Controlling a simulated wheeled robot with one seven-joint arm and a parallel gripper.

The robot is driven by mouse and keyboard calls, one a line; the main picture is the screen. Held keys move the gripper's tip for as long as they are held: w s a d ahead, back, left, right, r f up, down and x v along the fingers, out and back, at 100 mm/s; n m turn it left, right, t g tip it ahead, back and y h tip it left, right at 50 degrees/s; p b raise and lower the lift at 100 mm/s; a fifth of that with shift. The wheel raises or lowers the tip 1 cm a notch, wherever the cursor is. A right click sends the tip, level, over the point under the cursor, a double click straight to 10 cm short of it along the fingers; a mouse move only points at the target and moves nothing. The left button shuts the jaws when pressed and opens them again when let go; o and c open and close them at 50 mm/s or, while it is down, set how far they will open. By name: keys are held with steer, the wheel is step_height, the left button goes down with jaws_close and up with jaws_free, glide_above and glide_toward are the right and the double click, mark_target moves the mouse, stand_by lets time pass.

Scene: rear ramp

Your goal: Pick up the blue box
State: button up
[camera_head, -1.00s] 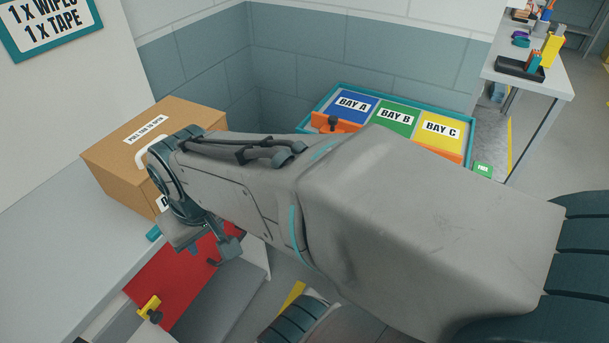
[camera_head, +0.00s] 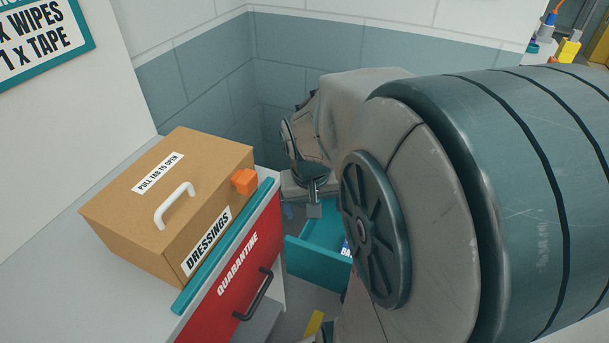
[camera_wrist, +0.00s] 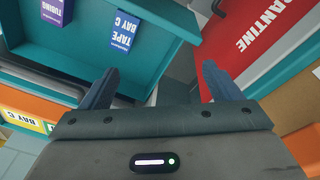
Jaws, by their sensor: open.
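The blue box (camera_wrist: 124,30), labelled "TAPE BAY C", stands in a teal open-topped container (camera_wrist: 172,22) in the wrist view. A purple box (camera_wrist: 56,10) labelled "TUBING" is left of it, cut by the frame's top edge. My gripper (camera_wrist: 160,68) is open and empty; its left finger is just below the blue box in the picture, and I cannot tell the gap in depth. In the head view my gripper (camera_head: 314,204) is above the teal container (camera_head: 312,262), where a blue patch (camera_head: 346,250) with white letters shows partly behind my arm.
A red panel (camera_head: 245,265) marked "QUARANTINE", with a black handle (camera_head: 254,296), is close left of the container. A cardboard "DRESSINGS" box (camera_head: 150,185) stands on a grey counter (camera_head: 65,265). A small orange block (camera_head: 244,181) is beside it. Tiled walls (camera_head: 195,80) close off the corner behind.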

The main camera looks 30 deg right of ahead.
steer(key=w+d+f+m+g+y+b, duration=0.1)
steer(key=d+f+m+y+b, duration=0.35)
steer(key=d+f, duration=1.1)
step_height(320, 180, down, 8)
steer(key=h, duration=0.1)
steer(key=m+h, duration=0.1)
steer(key=h, duration=0.1)
steer(key=shift+w+a+f+m+b, duration=0.15)
steer(key=shift+m+b, duration=0.1)
steer(key=shift+b, duration=0.05)
steer(key=shift+w+a+f+b, duration=0.15)
steer(key=shift+f+b, duration=0.3)
steer(key=shift+f, duration=1.1)
steer(key=shift+w+a+f+b, duration=0.1)
steer(key=shift+f+b, duration=0.3)
steer(key=shift+f, duration=1.15)
steer(key=shift+r, duration=0.1)
steer(key=c, duration=1.2)
